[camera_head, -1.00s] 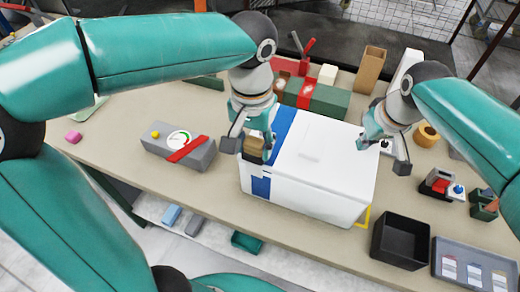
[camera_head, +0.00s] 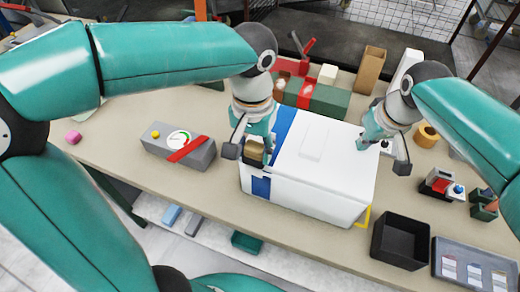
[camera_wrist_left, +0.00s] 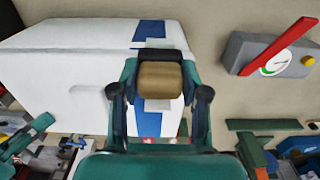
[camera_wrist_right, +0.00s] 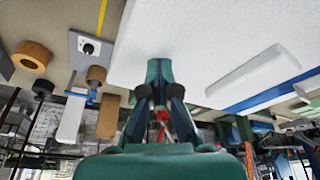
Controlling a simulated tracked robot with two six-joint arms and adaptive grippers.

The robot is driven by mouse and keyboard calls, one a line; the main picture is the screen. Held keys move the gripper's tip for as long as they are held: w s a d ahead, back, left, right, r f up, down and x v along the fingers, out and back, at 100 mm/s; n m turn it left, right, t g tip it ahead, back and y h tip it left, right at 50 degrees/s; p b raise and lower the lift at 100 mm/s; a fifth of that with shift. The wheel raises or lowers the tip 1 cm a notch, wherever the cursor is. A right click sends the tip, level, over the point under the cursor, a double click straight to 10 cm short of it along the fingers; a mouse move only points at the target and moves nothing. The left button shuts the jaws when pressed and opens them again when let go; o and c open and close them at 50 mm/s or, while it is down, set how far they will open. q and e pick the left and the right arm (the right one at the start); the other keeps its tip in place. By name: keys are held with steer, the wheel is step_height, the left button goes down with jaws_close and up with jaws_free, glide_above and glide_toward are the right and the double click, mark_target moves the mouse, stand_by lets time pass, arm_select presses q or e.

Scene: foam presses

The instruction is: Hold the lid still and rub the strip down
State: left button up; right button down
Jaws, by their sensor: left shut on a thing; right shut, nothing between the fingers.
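A white box with a white lid (camera_head: 325,160) stands on the table. A blue strip (camera_head: 283,128) runs along the lid's left part and down the front side (camera_head: 261,187). My left gripper (camera_head: 256,152) is shut on a tan block with a dark back (camera_wrist_left: 160,80), low over the strip near the lid's front edge. The block hides the strip's middle; I cannot tell if it touches. My right gripper (camera_head: 366,138) is shut and empty at the lid's right edge. In the right wrist view its closed fingertips (camera_wrist_right: 158,65) meet the white surface; contact is unclear.
A grey gauge box with a red bar (camera_head: 180,147) lies left of the white box. A black bin (camera_head: 400,241) and a grey tray (camera_head: 475,262) stand at front right. Green and red boxes (camera_head: 315,95) stand behind. The table's left part is mostly clear.

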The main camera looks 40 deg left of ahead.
arm_select(q)
steer(key=shift+w+a, duration=0.2)
steer(key=shift+w, duration=0.55)
steer(key=shift+w+a, duration=0.15)
steer(key=shift+w, duration=0.55)
steer(key=shift+w+a, duration=0.2)
steer(key=shift+w, duration=0.55)
arm_select(e)
steer(key=shift+s+f, duration=0.1)
steer(key=shift+f, duration=0.2)
arm_select(q)
steer(key=shift+r, duration=0.75)
steer(key=s+d+r, duration=0.2)
steer(key=s, duration=0.6)
steer(key=shift+w, duration=0.1)
arm_select(e)
steer(key=shift+r, duration=0.1)
